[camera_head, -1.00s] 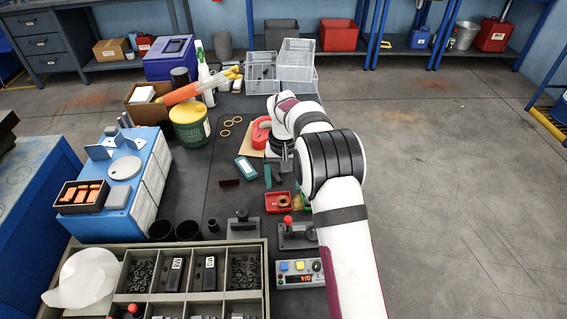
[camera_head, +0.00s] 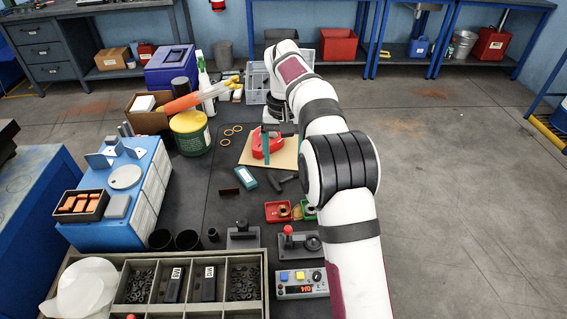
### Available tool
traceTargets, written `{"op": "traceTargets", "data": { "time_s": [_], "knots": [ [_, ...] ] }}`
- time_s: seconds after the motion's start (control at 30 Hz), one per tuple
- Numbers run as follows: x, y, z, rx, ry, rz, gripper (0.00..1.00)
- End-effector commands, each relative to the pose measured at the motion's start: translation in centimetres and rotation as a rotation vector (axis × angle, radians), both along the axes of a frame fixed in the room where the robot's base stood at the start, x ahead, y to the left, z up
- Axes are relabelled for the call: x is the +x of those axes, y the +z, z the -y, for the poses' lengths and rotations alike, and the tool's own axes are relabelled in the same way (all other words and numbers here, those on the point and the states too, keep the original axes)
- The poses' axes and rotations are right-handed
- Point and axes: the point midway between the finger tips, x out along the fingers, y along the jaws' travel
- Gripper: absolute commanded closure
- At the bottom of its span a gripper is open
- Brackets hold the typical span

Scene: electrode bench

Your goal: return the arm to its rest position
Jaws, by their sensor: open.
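My gripper (camera_head: 267,156) is at the far end of my white and maroon arm, which reaches away along the bench's right side. It points down, with a dark body and a teal finger-like part in front of the red rounded object (camera_head: 257,144) on the tan board (camera_head: 286,156). The jaws are open. I see nothing clearly held between them. The teal part hides some of the red object, and the second finger cannot be made out. The wrist is raised in front of the clear grey crates (camera_head: 258,82) at the back.
A teal box (camera_head: 246,179) and a dark T-shaped tool (camera_head: 285,178) lie nearer. Red (camera_head: 277,211) and green trays sit beside my arm. A yellow-green tub (camera_head: 190,133) and spray bottle (camera_head: 206,92) stand left. Open floor (camera_head: 460,200) lies right of the bench.

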Motion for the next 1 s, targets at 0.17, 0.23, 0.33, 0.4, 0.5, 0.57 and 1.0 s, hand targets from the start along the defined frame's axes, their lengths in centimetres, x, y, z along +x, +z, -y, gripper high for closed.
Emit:
{"op": "traceTargets", "data": {
  "time_s": [0.17,0.23,0.33,0.4,0.5,0.57,1.0],
  "knots": [
    [0.0,1.3,0.0,0.0,0.0,0.001,0.2],
    [0.0,1.4,0.0,0.0,0.0,0.0,0.2],
    [0.0,1.4,0.0,0.0,0.0,0.0,0.2],
    [0.0,1.4,0.0,0.0,0.0,0.0,0.2],
    [0.0,1.4,0.0,0.0,0.0,0.0,0.2],
    [-0.2,1.5,0.0,0.001,-0.002,0.0,0.2],
    [-29.5,5.1,3.0,0.118,-0.293,-0.035,0.2]
  ]
}}
